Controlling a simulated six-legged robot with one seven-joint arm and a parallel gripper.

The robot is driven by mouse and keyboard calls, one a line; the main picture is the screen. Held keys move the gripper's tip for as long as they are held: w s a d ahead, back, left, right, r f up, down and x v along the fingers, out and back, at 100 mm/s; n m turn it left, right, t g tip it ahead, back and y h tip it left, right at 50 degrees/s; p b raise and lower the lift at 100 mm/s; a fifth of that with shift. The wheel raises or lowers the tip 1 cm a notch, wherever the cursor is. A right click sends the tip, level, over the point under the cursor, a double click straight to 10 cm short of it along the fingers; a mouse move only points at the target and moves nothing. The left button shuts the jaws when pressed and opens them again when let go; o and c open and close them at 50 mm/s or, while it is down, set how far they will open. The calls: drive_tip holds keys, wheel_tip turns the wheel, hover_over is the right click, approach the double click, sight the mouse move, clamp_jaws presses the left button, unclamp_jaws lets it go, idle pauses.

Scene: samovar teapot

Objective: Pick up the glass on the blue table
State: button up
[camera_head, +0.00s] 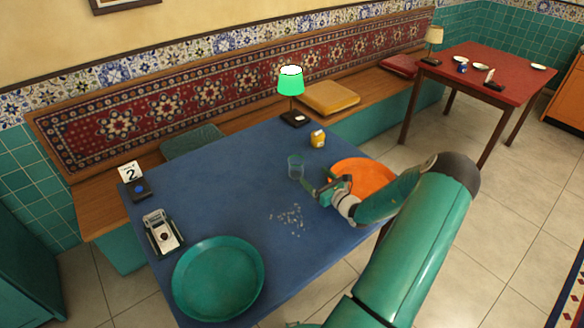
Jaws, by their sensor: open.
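A clear glass (295,166) stands upright near the middle of the far half of the blue table (232,185). My gripper (317,188) is open, just to the right of the glass and on its near side. The two look apart in this view, but the exact gap is hard to tell. My green arm reaches in from the lower right, and my wrist partly covers an orange plate (362,172) behind it.
A yellow jar (318,138) and a green-shaded lamp (291,82) stand beyond the glass. White crumbs (288,218) lie nearer. A green tray (218,278), a napkin holder (160,230) and a number sign (131,173) are at left. A red table (490,68) stands far right.

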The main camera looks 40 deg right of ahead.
approach(292, 157)
drive_tip(key=w, duration=0.3)
drive_tip(key=shift+w+d+f, duration=0.25)
drive_tip(key=shift+w+d, duration=0.05)
drive_tip(key=shift+d, duration=0.1)
drive_tip(key=w, duration=0.5)
drive_tip(key=shift+w+d+r, duration=0.1)
drive_tip(key=shift+w+d, duration=0.1)
drive_tip(key=shift+w, duration=0.1)
drive_tip(key=c, duration=1.1)
